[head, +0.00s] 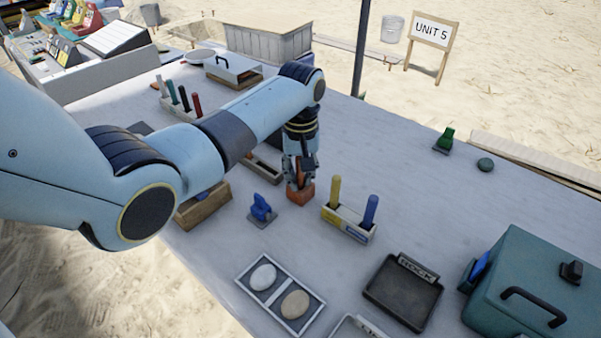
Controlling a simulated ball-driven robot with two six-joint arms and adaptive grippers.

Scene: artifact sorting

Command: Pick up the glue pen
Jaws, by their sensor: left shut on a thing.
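My left gripper (300,178) points straight down over the middle of the table. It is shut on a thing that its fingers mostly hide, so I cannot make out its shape. An orange-brown block (301,195) shows right at and below the fingertips. I cannot tell whether it is held or stands under the held thing. No glue pen can be told for sure. A yellow pen-like stick (335,190) and a blue one (370,210) stand upright in a pale holder (346,224), right of the gripper. My right gripper is not in view.
A blue item (261,208) stands left of the gripper. In front are a two-part tray (247,280) with two stones, a dark ROCK tray (403,290) and a teal box (525,270). A pen rack (180,108) stands behind.

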